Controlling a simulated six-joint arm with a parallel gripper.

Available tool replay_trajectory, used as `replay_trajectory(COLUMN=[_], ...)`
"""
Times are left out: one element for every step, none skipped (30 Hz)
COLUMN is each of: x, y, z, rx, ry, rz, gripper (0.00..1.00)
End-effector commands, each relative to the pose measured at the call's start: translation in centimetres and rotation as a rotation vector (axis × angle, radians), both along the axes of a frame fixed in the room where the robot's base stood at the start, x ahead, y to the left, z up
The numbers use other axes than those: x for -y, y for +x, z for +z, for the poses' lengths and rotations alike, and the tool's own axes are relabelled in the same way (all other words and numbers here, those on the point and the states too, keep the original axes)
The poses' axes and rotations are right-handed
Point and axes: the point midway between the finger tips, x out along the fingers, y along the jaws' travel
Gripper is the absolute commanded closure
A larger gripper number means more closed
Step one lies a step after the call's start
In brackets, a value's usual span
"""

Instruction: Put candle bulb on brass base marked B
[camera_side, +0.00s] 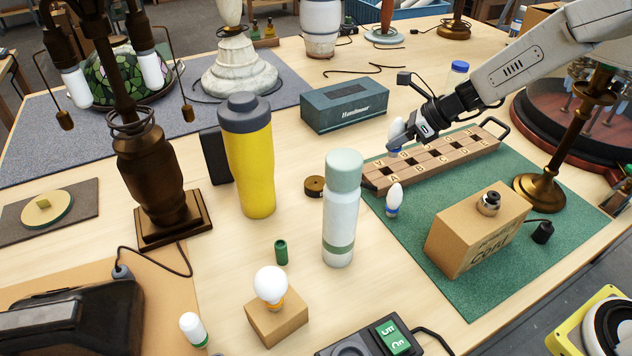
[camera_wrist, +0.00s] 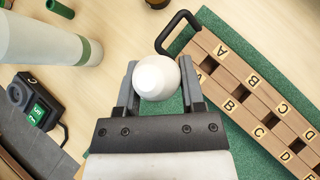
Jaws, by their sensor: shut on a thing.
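My gripper (camera_side: 401,137) is shut on a white bulb (camera_side: 396,124) with a blue band low on it, above the rack's near left end. In the wrist view the gripper (camera_wrist: 158,82) has its jaws on either side of the white, round-looking bulb (camera_wrist: 156,72). A second candle bulb (camera_side: 394,196) with a blue collar stands upright on the green mat in front of the rack. The lettered wooden rack (camera_side: 440,163) also shows in the wrist view (camera_wrist: 262,100), with A, B, C and D legible. I cannot make out a B on any brass base.
A cardboard box (camera_side: 470,240) with a metal socket (camera_side: 489,203) on top stands on the green mat (camera_side: 545,270). A brass lamp stand (camera_side: 541,190) rises on the right. A tall white bottle (camera_side: 340,215), yellow tumbler (camera_side: 248,165) and dark Handimax box (camera_side: 345,105) stand left of the gripper.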

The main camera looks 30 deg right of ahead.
Motion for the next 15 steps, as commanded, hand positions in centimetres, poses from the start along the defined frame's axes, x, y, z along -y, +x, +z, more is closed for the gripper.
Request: replay_trajectory(x=[-1.9, -2.8, -3.9, -4.7, -5.5, -6.4, -7.0, -7.6, -8.3, -8.7, -9.2, -9.6, -9.8, -10.1, -10.3], y=[-0.2, -0.4, -0.6, -0.7, -0.9, -1.1, -1.3, -1.5, -1.7, -1.8, -2.0, -2.1, -2.2, -2.3, -2.4], z=[0.3, 0.5, 0.7, 0.8, 1.0, 1.1, 1.2, 1.3, 1.4, 1.5, 1.6, 1.6, 1.6, 1.7, 1.7], rx=[0.001, 0.001, -0.001, -0.003, -0.002, -0.003, -0.004, -0.005, -0.005, -0.006, -0.007, -0.009, -0.009, -0.009, -0.009], ry=[-0.001, 0.000, 0.000, 0.001, 0.002, 0.001, 0.003, 0.003, 0.004, 0.004, 0.005, 0.004, 0.005, 0.005, 0.005], rz=[0.007, 0.008, 0.006, 0.006, 0.006, 0.004, 0.005, 0.003, 0.002, 0.002, 0.002, -0.001, -0.001, -0.001, -0.001], gripper=[1.00, 1.00, 1.00, 1.00, 1.00, 1.00, 1.00, 1.00, 1.00, 1.00, 1.00, 1.00, 1.00, 1.00, 1.00])
